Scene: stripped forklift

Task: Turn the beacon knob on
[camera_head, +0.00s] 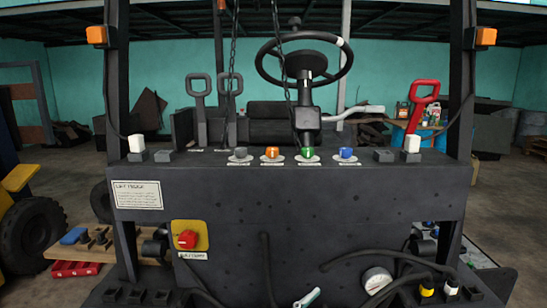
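A row of small knobs sits on the top edge of the dark forklift panel (300,200) in the head view. From left to right they are a grey knob (239,153), an orange knob (271,153), a green knob (308,153) and a blue knob (346,153). Each sits on a pale round base with a small label below. The labels are too small to read, so I cannot tell which knob is the beacon's or how it is set. Neither of my grippers is in view.
A red knob on a yellow plate (188,237) is low on the panel. Chains (279,60) hang before the steering wheel (304,60). Dark uprights (117,80) flank the panel. White switches (136,143) stand at both ends. Hoses and a gauge (377,281) are below.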

